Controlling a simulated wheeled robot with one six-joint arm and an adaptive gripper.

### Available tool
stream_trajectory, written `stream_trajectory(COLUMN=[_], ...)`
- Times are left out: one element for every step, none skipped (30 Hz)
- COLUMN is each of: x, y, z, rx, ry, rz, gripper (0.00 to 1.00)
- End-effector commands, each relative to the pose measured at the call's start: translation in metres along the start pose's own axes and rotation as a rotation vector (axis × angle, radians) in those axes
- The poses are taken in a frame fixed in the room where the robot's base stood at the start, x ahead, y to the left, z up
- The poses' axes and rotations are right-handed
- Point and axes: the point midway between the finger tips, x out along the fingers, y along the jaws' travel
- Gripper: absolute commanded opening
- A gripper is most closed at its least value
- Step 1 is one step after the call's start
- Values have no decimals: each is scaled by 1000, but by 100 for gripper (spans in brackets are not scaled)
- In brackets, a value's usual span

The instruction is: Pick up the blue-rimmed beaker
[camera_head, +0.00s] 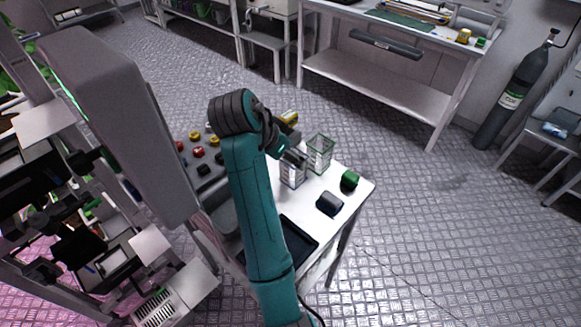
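Two clear beakers stand on the small white table (353,187). The back right beaker (320,154) shows a green rim. The nearer beaker (292,178) is below my gripper, and its rim is mostly hidden, so I cannot tell its colour. My gripper (299,162) points down at the right end of my teal arm, at the top of the nearer beaker. The fingers are dark and small here. I cannot tell whether they are open, shut or touching the beaker. No blue rim shows clearly.
A green round item (349,180) and a dark block (329,203) lie to the right on the table. A black tray (298,240) lies at the front. Several red, yellow and black pieces (199,152) are behind my arm. Open floor lies right of the table.

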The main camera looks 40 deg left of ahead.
Motion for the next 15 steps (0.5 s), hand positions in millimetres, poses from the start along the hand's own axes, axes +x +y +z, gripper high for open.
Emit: stream_trajectory(x=[8,11,15,17,18,20,22,24,27,30,34,40,44,49,55], y=[0,0,0,0,0,0,0,0,0,0,0,0,0,0,0], z=[0,0,0,0,0,-1,0,0,0,0,0,0,0,1,1], rx=[0,0,0,0,0,0,0,0,0,0,0,0,0,0,0], ry=[0,0,0,1,1,1,1,1,0,0,0,0,-1,-1,-1], rz=[2,2,1,1,0,-1,0,0,1,1,1,1,1,2,1], gripper=[88,88,88,88,88,88,88,88,88,88,88,88,88,88,88])
